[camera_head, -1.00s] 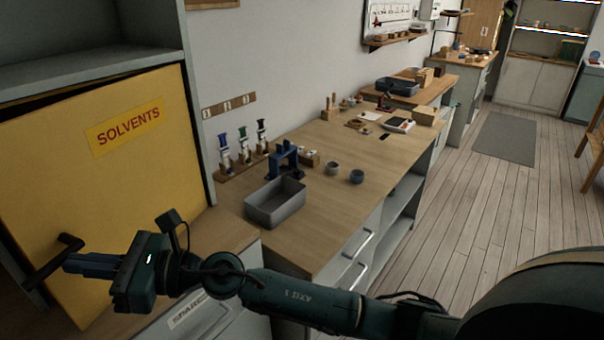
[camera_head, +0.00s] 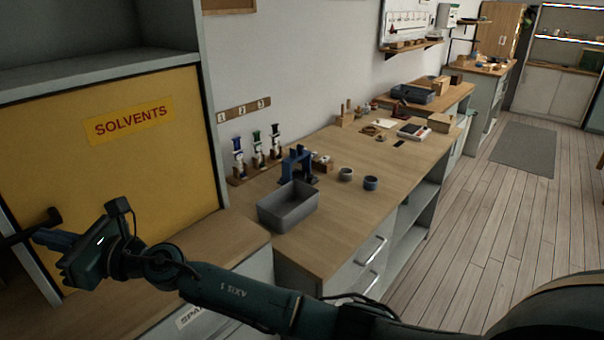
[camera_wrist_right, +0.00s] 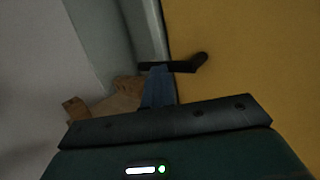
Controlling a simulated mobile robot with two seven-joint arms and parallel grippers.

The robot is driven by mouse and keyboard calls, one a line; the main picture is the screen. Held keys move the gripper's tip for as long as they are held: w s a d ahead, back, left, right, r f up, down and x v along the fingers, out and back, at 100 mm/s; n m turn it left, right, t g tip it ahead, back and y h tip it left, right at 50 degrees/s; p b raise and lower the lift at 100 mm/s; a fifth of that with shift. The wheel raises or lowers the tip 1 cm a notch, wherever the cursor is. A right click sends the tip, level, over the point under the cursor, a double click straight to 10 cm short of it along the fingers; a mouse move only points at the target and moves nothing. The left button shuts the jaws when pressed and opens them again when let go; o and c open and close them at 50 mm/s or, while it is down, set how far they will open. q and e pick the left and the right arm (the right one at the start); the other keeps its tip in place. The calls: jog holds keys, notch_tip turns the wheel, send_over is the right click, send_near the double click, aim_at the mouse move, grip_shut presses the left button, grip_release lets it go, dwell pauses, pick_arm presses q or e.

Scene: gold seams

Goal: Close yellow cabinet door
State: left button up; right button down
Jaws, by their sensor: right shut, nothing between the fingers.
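The yellow cabinet door (camera_head: 120,190) with its SOLVENTS label fills the left of the head view. It looks level with the grey cabinet frame, with only a thin dark line along its top edge. Its black bar handle (camera_head: 30,228) is at the door's left side. My right gripper (camera_head: 40,236) is shut and empty, its blue fingers right at the handle. In the right wrist view the fingertips (camera_wrist_right: 158,70) overlap the handle (camera_wrist_right: 188,65), beside the yellow door (camera_wrist_right: 250,60); whether they touch it I cannot tell. My left gripper is not in view.
A wooden counter (camera_head: 205,240) runs below the door. To the right, a workbench (camera_head: 340,215) carries a grey bin (camera_head: 288,207), a blue stand (camera_head: 297,165), syringe-like items in a rack and small cups. The floor (camera_head: 490,220) on the right is clear.

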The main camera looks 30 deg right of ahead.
jog(key=shift+w+d+r, duration=0.1)
jog(key=shift+w+r, duration=0.15)
jog(key=shift+r, duration=0.15)
jog(key=shift+s+d+f, duration=0.1)
jog(key=shift+d+f, duration=0.1)
jog(key=v, duration=1.3)
jog(key=s+d+f+m+t+h+p, duration=0.1)
jog(key=s+d+f+m+t+h, duration=0.3)
jog(key=m, duration=1)
jog(key=d+f+m+t+h+p, duration=0.1)
jog(key=d+f+m+h, duration=0.55)
jog(key=m, duration=0.65)
jog(key=s+d+f+m+g+h, duration=0.1)
jog(key=s+d+f+m+g, duration=0.1)
jog(key=s+f+m, duration=0.5)
jog(key=s+d+f+m+g+h, duration=0.2)
jog(key=s+d+f+m, duration=0.3)
jog(key=s+f+m, duration=0.3)
jog(key=f+m+g, duration=0.1)
jog(key=m, duration=0.1)
jog(key=shift+d+f+m+p, duration=0.2)
jog(key=shift+f+m+p, duration=0.05)
jog(key=shift+m+p, duration=0.05)
jog(key=shift+s, duration=0.1)
